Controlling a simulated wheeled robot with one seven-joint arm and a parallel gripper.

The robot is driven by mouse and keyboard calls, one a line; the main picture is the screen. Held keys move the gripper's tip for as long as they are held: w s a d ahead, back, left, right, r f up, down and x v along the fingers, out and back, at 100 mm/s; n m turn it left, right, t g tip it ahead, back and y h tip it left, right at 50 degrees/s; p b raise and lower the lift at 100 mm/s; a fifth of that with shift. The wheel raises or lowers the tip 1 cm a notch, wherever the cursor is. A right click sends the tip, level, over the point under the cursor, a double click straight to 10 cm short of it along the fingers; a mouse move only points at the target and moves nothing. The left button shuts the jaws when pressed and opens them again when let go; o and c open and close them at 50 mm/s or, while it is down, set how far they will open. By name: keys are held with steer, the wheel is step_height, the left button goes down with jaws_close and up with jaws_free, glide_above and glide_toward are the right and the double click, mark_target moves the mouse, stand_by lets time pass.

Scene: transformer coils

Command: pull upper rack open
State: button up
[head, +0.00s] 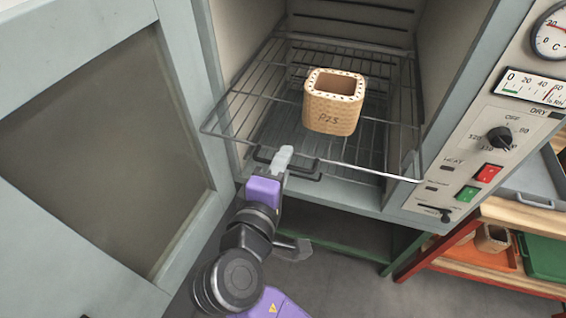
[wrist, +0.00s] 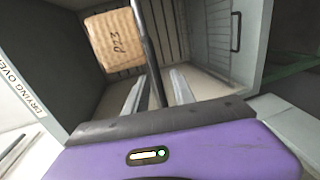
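The upper wire rack (head: 235,118) stands partly out of the oven, its front edge beyond the opening. A tan woven coil (head: 333,108) marked P23 sits upright on it, and the coil also shows in the wrist view (wrist: 115,42). A dark handle (head: 305,176) is at the rack's front. My gripper (head: 284,155) is at this handle, left of the coil. In the wrist view, my fingers (wrist: 157,82) stand apart on either side of a dark bar (wrist: 143,35), with gaps visible. Contact with the bar cannot be made out.
The oven door (head: 95,150) hangs wide open at left. The control panel (head: 490,150) with dial, knob and switches is at right. Another rack shows lower in the oven. A wooden shelf (head: 510,215) with an orange tray (head: 480,254) and a green bin (head: 545,258) stands at lower right.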

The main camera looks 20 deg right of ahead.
jaws_close()
stand_by(1.3)
